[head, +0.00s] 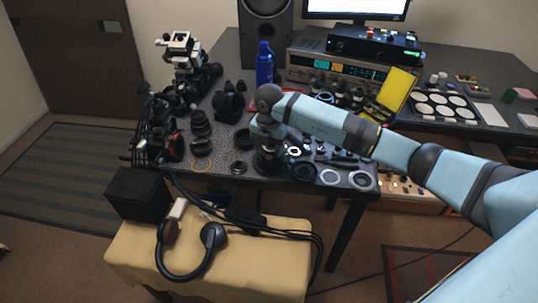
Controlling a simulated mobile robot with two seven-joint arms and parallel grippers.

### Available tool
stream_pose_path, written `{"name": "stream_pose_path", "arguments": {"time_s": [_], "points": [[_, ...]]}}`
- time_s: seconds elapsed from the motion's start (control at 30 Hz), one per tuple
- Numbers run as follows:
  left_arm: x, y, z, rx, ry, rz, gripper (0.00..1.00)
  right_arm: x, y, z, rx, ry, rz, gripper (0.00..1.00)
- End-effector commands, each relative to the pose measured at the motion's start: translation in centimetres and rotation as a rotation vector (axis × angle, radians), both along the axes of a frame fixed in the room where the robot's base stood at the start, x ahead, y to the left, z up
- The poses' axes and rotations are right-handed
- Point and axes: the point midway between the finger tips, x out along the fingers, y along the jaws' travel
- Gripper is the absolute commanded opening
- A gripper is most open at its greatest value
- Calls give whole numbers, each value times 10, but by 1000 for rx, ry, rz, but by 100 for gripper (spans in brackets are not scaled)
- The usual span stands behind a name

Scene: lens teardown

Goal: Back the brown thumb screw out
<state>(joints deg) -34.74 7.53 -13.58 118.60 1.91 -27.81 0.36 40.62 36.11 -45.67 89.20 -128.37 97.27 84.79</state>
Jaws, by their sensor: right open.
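My right arm comes in from the right, and its gripper (267,148) points down over the front part of the dark desk. The right gripper is open, with its fingertips small and hard to make out against the dark parts. It is just above or around a dark round lens part (266,163); I cannot tell whether they touch. I cannot make out the brown thumb screw; it may be hidden by the gripper or too small to see. My left gripper is not in view.
Lens barrels (200,123) and rings (361,180) crowd the desk on both sides of the gripper. Headphones (213,236) lie on the stool (270,262) in front.

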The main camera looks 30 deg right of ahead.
Motion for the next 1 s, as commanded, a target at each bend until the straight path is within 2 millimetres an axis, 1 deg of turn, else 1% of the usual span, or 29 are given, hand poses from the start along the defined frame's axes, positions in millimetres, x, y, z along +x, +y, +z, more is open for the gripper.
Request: {"name": "stream_pose_path", "arguments": {"time_s": [0.03,0.2,0.33,0.57,0.6,0.67,0.7,0.77,0.8,0.83,1.0], "points": [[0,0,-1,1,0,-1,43,-1,0,-10,1,2,0,50],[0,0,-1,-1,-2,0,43,0,1,-28,1,0,1,50],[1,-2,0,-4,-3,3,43,0,0,-34,1,1,1,50],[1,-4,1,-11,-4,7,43,0,0,-34,1,0,1,50],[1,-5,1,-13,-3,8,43,0,0,-34,1,0,1,48],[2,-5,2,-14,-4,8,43,0,0,-34,1,0,1,34],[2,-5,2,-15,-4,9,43,0,0,-34,1,0,1,25],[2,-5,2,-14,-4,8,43,0,0,-34,1,0,1,11],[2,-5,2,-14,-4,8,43,0,0,-34,1,0,1,2],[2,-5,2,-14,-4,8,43,0,0,-34,1,0,1,0],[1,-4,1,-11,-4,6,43,0,0,-34,1,-1,9,0]]}}
